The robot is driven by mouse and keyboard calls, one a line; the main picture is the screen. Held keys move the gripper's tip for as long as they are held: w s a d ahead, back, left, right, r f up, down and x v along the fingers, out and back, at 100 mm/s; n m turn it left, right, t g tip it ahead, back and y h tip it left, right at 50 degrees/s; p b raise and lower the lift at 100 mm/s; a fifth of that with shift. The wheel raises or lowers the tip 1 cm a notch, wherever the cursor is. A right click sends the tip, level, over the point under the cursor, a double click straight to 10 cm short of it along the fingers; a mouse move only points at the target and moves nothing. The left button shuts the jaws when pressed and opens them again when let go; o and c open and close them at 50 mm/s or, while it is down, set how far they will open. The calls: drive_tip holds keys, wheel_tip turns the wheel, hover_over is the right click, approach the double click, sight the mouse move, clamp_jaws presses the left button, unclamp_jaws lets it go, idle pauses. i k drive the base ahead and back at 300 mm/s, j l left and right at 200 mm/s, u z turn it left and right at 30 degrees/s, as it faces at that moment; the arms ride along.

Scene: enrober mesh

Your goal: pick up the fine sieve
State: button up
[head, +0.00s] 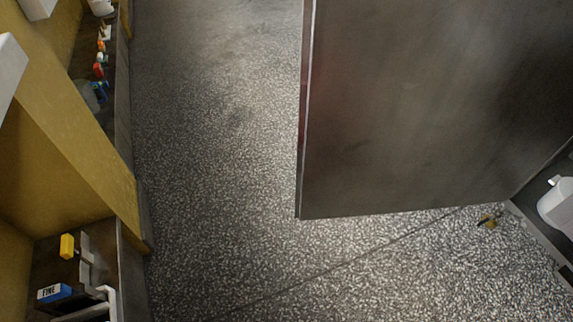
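A blue block with a white label reading FINE (55,292) lies on a dark shelf (50,268) at the lower left of the head view. It seems to be part of the fine sieve. Grey and white metal-like parts (98,300) lie beside it, cut off by the bottom edge; I cannot tell which belong to the sieve. A yellow block (67,245) sits just behind the blue one. My gripper is not in view.
A large dark grey panel (420,110) stands at the right. Yellow walls (90,130) frame the left shelves, with small coloured items (99,70) farther back. Speckled floor (215,150) is clear between. A small brass-coloured object (489,222) lies at the lower right.

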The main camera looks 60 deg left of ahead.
sight(60, 300)
drive_tip(key=u, duration=4.25)
